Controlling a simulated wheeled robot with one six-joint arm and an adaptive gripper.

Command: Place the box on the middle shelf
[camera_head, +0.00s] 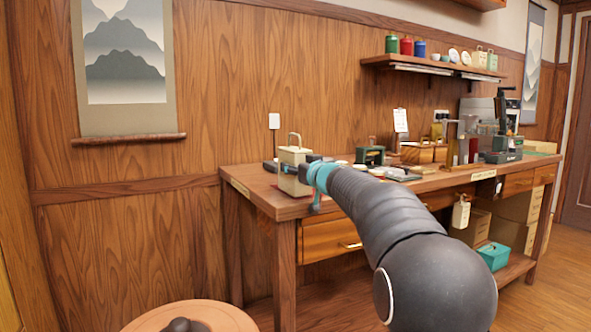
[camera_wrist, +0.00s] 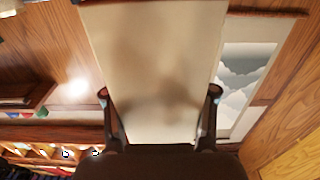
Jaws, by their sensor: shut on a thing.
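A cream box (camera_head: 291,181) with a loop handle on top is at the left end of the wooden workbench, upright. My gripper (camera_head: 308,173) is shut on it from the right side. I cannot tell whether the box's base touches the bench top. In the wrist view the pale box (camera_wrist: 155,60) fills the middle, with a finger of my gripper (camera_wrist: 158,95) on each side. A wall shelf (camera_head: 430,66) hangs at the upper right, between a higher shelf (camera_head: 484,3) and the bench; it holds several canisters, small cups and cream and green boxes.
The bench (camera_head: 250,180) carries a scale-like device, trays, a wooden box and machines to the right. A low shelf (camera_head: 512,268) under it holds cartons and a teal box (camera_head: 494,256). A round stool (camera_head: 190,316) stands at the front left. A scroll (camera_head: 124,65) hangs at left.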

